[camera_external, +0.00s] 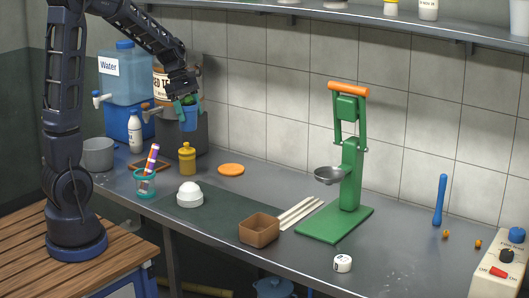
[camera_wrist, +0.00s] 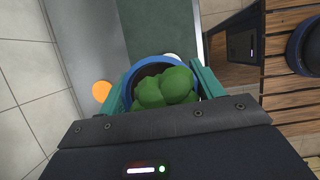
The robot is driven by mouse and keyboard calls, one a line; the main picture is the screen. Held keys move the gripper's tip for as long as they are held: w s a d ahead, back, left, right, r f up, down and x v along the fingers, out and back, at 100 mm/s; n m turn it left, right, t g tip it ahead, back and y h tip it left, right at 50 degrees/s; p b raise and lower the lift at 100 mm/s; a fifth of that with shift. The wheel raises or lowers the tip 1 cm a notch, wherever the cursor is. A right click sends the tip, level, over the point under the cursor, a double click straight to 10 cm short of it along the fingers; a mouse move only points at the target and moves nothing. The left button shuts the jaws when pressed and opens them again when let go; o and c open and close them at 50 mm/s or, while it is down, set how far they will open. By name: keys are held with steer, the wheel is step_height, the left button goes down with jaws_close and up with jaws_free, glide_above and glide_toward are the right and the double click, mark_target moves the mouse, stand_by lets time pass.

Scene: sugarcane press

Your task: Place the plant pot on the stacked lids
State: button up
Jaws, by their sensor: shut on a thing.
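The plant pot (camera_external: 188,121) is blue with a round green plant in it. My gripper (camera_external: 186,102) is shut on it and holds it upright in the air, above the back left of the counter. In the wrist view the pot's blue rim (camera_wrist: 146,68) and green plant (camera_wrist: 166,89) sit between my teal fingers. The stacked lids (camera_external: 231,170) look like a flat orange disc on the counter, lower and to the right of the pot. They show as an orange round (camera_wrist: 102,90) left of the pot in the wrist view. I cannot tell how many lids there are.
A yellow bottle (camera_external: 187,158) stands left of the lids. A green press (camera_external: 349,170) stands to the right.

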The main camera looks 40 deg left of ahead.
steer(key=shift+s+a, duration=0.25)
step_height(320, 180, down, 20)
steer(key=shift+r, duration=0.15)
stand_by(0.3)
steer(key=o, duration=1.2)
